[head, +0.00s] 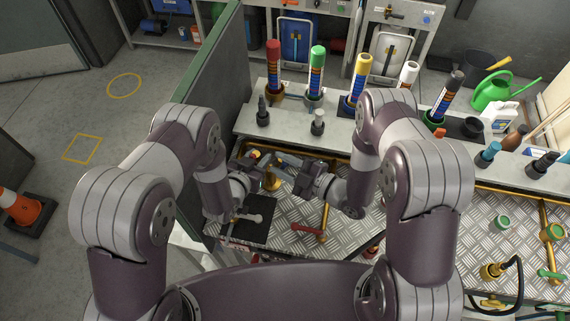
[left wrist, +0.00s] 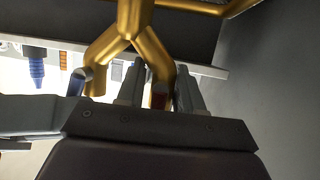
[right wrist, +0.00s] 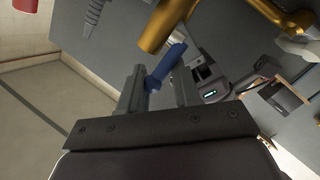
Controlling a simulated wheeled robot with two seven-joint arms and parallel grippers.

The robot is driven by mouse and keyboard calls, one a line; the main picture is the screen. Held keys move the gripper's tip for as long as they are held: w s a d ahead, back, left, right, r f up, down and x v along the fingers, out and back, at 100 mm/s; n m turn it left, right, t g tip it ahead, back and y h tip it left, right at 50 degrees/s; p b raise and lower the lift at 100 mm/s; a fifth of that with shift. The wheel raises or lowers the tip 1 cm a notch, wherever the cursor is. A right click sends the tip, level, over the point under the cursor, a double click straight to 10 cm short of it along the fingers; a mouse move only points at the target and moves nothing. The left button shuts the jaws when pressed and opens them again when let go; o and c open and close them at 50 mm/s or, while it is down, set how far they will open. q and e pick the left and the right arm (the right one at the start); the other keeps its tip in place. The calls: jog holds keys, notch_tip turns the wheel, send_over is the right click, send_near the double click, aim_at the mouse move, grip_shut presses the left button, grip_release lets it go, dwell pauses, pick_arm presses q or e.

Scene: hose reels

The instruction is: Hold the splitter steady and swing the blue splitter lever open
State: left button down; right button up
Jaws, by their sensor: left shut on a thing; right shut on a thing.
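The brass splitter (left wrist: 132,22) forks into two branches in the left wrist view. My left gripper (left wrist: 160,88) is shut on one branch, beside a dark red part between its fingers. The blue splitter lever (right wrist: 170,64) sticks out beside the brass body (right wrist: 166,24) in the right wrist view. My right gripper (right wrist: 158,86) is shut on this lever, which lies slanted between its fingers. In the head view the splitter (head: 271,181) is partly hidden between my left gripper (head: 250,170) and my right gripper (head: 298,172).
A black mat (head: 262,232) and a red-handled brass pipe (head: 308,230) lie on the metal worktop in front. A green panel (head: 226,75) stands at the left. Brass fittings occupy the right side.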

pick_arm(q)
jog(key=shift+s+a+f, duration=0.1)
jog(key=shift+s+f, duration=0.1)
pick_arm(e)
jog(key=shift+w+a+n+g+h, duration=0.15)
jog(key=shift+a+n+g+h, duration=0.35)
jog(key=shift+h, duration=0.5)
jog(key=shift+a+g+h, duration=0.1)
jog(key=shift+g+h, duration=0.2)
jog(key=shift+h, duration=0.2)
jog(key=o, duration=1.1)
jog(key=shift+f, duration=0.1)
jog(key=shift+c, duration=0.2)
jog(key=v, duration=1.2)
